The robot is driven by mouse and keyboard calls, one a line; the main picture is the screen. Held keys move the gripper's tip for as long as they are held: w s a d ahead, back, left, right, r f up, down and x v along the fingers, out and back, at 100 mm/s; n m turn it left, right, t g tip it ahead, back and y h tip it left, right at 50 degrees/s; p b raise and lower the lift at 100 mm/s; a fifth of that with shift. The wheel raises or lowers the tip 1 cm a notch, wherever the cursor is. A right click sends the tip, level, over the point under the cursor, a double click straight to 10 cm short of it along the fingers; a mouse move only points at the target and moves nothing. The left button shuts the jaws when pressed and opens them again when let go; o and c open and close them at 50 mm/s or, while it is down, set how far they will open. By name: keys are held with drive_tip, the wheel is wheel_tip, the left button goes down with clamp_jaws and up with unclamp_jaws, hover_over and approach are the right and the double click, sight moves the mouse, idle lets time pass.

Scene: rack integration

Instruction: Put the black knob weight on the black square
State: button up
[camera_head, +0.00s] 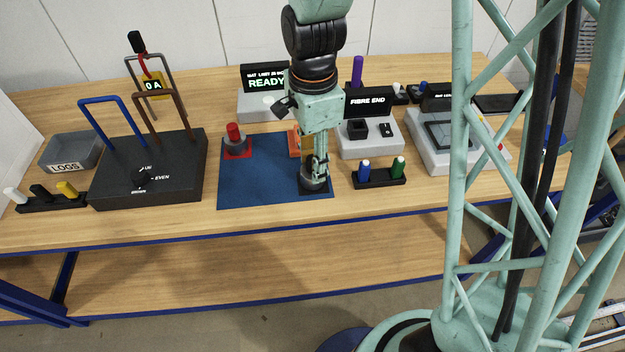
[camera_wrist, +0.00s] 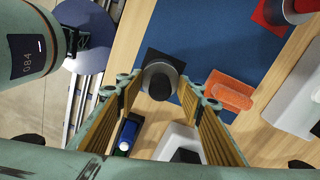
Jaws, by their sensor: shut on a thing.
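The black knob weight (camera_head: 313,186) has a grey round base and a black knob. In the wrist view the weight (camera_wrist: 158,82) is between my gripper's fingers (camera_wrist: 163,95), and I am shut on its knob. The black square (camera_wrist: 150,56) shows around and behind the weight's base. In the head view the black square (camera_head: 326,191) is at the front right corner of the blue mat, and my gripper (camera_head: 314,170) points down over it. The weight is over the square, upright; I cannot tell whether its base touches it.
The blue mat (camera_head: 255,180) also bears a red knob weight (camera_head: 235,140) on a red square and an orange piece (camera_head: 294,142) behind my gripper. A black holder (camera_head: 380,180) with blue and green pegs is close on the right. A black switch box (camera_head: 150,185) is at left.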

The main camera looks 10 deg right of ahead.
drive_tip(key=shift+f, duration=0.25)
idle(0.4)
drive_tip(key=o, duration=1.4)
drive_tip(key=shift+o, duration=0.2)
drive_tip(key=shift+r, duration=0.15)
